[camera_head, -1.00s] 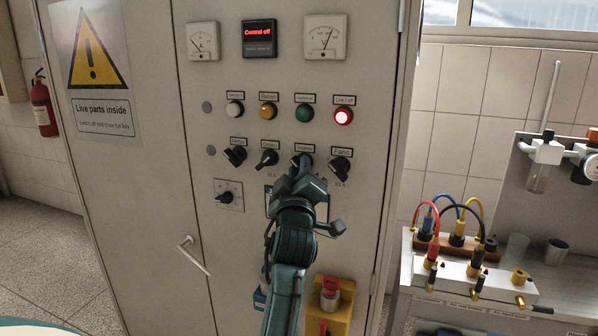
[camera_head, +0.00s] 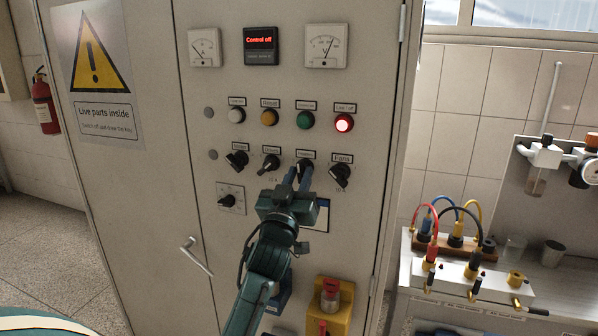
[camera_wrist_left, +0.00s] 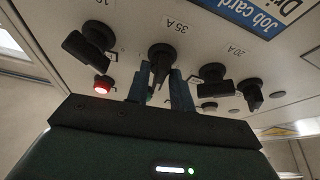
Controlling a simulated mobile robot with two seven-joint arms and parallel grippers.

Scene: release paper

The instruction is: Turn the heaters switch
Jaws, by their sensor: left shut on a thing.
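The heaters switch (camera_head: 305,163) is a black rotary knob, third in the lower row on the grey cabinet door, partly hidden by my fingers in the head view. It also shows in the left wrist view (camera_wrist_left: 161,52), beside a "35 A" mark. My left gripper (camera_head: 299,174) reaches up to it from below. In the left wrist view, the blue fingers of my left gripper (camera_wrist_left: 160,77) stand on either side of the knob's dark grip bar, shut on it. My right gripper is in neither view.
Close by are the mode knob (camera_head: 237,160), drives knob (camera_head: 271,163) and fans knob (camera_head: 340,175). Above sit push buttons, with the red lamp (camera_head: 344,123) lit, and a "Control off" display (camera_head: 261,43). A door handle (camera_head: 196,255) and yellow emergency-stop box (camera_head: 330,305) stick out lower down.

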